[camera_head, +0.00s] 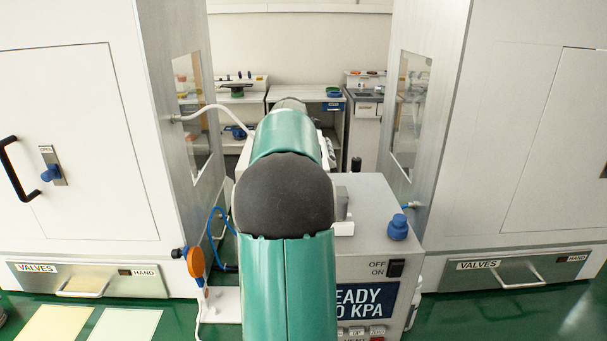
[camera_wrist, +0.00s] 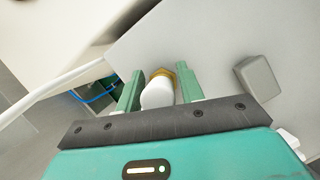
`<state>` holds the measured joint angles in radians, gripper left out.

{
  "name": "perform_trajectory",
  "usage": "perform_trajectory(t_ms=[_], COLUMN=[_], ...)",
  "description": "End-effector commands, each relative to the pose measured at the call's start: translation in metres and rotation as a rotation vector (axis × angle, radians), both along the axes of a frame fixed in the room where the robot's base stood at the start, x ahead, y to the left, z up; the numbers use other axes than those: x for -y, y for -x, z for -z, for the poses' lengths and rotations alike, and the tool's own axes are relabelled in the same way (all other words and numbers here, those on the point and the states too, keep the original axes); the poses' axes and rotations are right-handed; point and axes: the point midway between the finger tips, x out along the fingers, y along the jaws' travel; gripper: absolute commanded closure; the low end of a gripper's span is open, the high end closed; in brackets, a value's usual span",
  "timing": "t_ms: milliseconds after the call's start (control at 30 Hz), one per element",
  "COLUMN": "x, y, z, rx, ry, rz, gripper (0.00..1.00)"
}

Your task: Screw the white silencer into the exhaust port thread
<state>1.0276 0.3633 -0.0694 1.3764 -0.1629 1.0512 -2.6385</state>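In the wrist view, the white silencer (camera_wrist: 157,93) is a rounded white plug with a brass hex collar (camera_wrist: 162,73) at its far end. The brass end points away from me toward a grey panel (camera_wrist: 215,55). Whether it touches the panel is not clear. The exhaust port thread cannot be made out. In the head view, my arm hides the gripper and the silencer.
The grey press box (camera_head: 375,215) has a blue knob (camera_head: 398,228), an off/on switch (camera_head: 395,268) and a display (camera_head: 362,300). White cabinets (camera_head: 75,130) flank it. A grey block (camera_wrist: 257,78) sits right of the fingers; a white hose (camera_wrist: 60,82) runs left.

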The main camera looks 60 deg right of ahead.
Motion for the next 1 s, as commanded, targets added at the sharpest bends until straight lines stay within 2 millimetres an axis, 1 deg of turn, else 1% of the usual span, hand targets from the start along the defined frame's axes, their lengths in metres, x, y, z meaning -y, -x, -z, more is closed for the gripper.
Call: perform_trajectory(t_ms=[267,500,700,733,833,867,1000], x=[0.0001,0.0002,-0.0001,-0.0001,-0.0001,-0.0001,-0.0002], y=[-0.0003,-0.0005,-0.0015,-0.0015,-0.0014,-0.0014,-0.0017], z=[0.0,0.0001,0.0001,0.0001,0.0001,0.0001,0.0], rx=[0.0,0.001,0.0,0.0,-0.001,0.0,-0.001], ry=[0.0,0.0,0.0,0.0,0.0,0.0,0.0], rz=[-0.026,-0.156,-0.174,-0.174,-0.174,-0.173,-0.164], gripper=[0.62,0.62,0.62,0.64,0.84,0.86,0.86])
